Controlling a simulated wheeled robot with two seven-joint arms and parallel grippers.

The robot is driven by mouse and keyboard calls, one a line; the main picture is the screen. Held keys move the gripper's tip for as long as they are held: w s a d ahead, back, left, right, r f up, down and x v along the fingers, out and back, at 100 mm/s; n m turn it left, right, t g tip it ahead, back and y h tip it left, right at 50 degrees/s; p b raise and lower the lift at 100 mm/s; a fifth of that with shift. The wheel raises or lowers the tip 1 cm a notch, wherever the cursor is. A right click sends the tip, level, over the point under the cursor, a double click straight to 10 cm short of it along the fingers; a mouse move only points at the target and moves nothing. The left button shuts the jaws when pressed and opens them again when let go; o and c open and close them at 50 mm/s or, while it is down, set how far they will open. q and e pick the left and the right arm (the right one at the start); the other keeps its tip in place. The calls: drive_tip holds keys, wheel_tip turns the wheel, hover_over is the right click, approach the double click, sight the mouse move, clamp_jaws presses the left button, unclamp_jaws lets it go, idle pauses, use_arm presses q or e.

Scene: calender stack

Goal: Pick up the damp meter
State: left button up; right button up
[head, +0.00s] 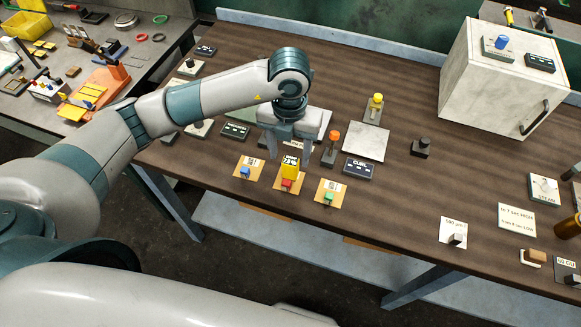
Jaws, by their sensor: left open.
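A small yellow block with a dark-and-white marked face (290,167), which looks like the damp meter, stands at the red-block card near the table's front edge. My left gripper (291,157) is above and around this spot, fingers pointing down and apart. The yellow block shows between and just below the fingertips; I cannot tell whether they touch it. The gripper's palm hides part of the table behind it. My right gripper is not in view.
Cards with a blue block (245,172) and a green block (328,196) flank it closely. A CURL box (359,168), an orange-topped post (333,137) and a yellow-topped post (375,107) stand to the right. A white cabinet (500,80) is at the back right.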

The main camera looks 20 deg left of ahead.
sight(291, 160)
use_arm(q)
drive_tip(key=shift+f+p, duration=0.45)
drive_tip(key=shift+p, duration=0.15)
wheel_tip(291, 160, down, 4)
drive_tip(key=shift+d+r+p, duration=0.15)
drive_tip(key=shift+p, duration=0.9)
drive_tip(key=shift+f, duration=0.3)
drive_tip(key=shift+c, duration=0.7)
clamp_jaws()
drive_tip(key=shift+r, duration=0.15)
